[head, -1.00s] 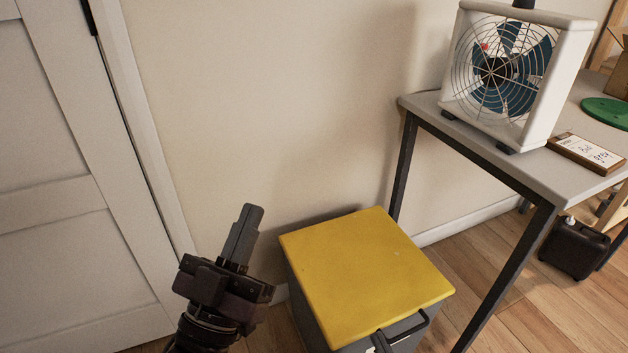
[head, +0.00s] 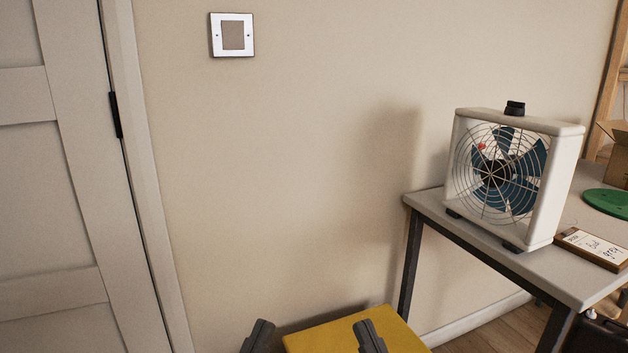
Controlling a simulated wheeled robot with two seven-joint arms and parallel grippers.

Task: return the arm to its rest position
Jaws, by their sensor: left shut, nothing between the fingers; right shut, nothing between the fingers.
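My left gripper (head: 258,337) shows at the bottom edge of the head view, left of the yellow-topped box. Only its dark fingertips are in view, and they are shut and empty. My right gripper (head: 369,337) shows at the bottom edge further right, in front of the yellow lid. It is also shut and empty. The rest of both arms is cut off by the lower edge of the view.
The yellow lid (head: 325,335) of a box is partly in view at the bottom. A grey table (head: 480,235) on the right bears a white fan (head: 550,190), a card block (head: 592,248) and a green disc (head: 608,202). A panelled door (head: 60,200) stands at left.

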